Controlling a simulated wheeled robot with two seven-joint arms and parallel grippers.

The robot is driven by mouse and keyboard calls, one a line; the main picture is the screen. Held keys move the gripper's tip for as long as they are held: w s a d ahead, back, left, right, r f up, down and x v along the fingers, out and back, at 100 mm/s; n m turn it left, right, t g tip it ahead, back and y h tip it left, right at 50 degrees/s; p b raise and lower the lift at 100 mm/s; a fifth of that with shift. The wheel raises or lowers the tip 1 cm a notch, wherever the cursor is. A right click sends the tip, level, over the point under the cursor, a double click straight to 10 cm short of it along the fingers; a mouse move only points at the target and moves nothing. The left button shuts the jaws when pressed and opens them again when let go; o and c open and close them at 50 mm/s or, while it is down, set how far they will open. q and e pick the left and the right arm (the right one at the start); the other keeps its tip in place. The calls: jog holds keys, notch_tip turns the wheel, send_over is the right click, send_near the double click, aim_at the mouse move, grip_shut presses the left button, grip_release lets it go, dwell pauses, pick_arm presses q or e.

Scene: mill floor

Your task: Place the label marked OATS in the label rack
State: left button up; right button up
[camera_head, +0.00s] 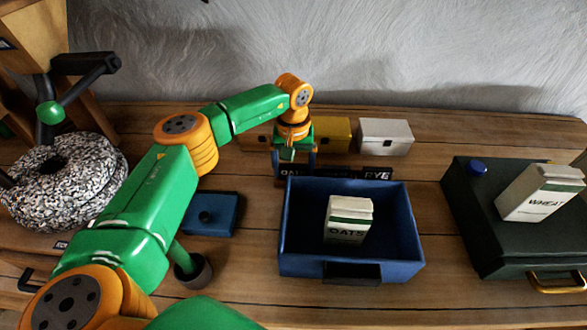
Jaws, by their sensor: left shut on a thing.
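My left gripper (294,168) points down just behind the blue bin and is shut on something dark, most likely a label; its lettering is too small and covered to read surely. It is at the left end of a dark strip that looks like the label rack (345,172), where a label marked RYE (377,175) shows at the right end. The bin's back wall and the fingers hide the lower part of the strip, so I cannot tell whether the held piece touches it. My right gripper is not in view.
The blue bin (410,236) holds a carton marked OATS (348,220). A dark green case (480,235) at right bears a WHEAT carton (540,193). Yellow (331,134) and white (385,137) boxes stand behind. A millstone (65,180) and grey cup (194,273) are at left.

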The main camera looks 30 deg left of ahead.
aim_at(293, 165)
pick_arm(q)
jog(key=o, duration=1.2)
jog(key=shift+s+d+f, duration=0.15)
jog(key=shift+s+f, duration=0.2)
jog(key=shift+f, duration=0.2)
jog(key=shift+o, duration=0.2)
jog(key=shift+w+r+p, duration=0.15)
jog(key=shift+r+p, duration=0.7)
jog(key=r, duration=0.1)
jog(key=r+b, duration=0.2)
jog(key=shift+w+a+r, duration=0.25)
jog(key=shift+w, duration=0.15)
notch_tip(293, 165, up, 8)
jog(key=shift+s, duration=0.15)
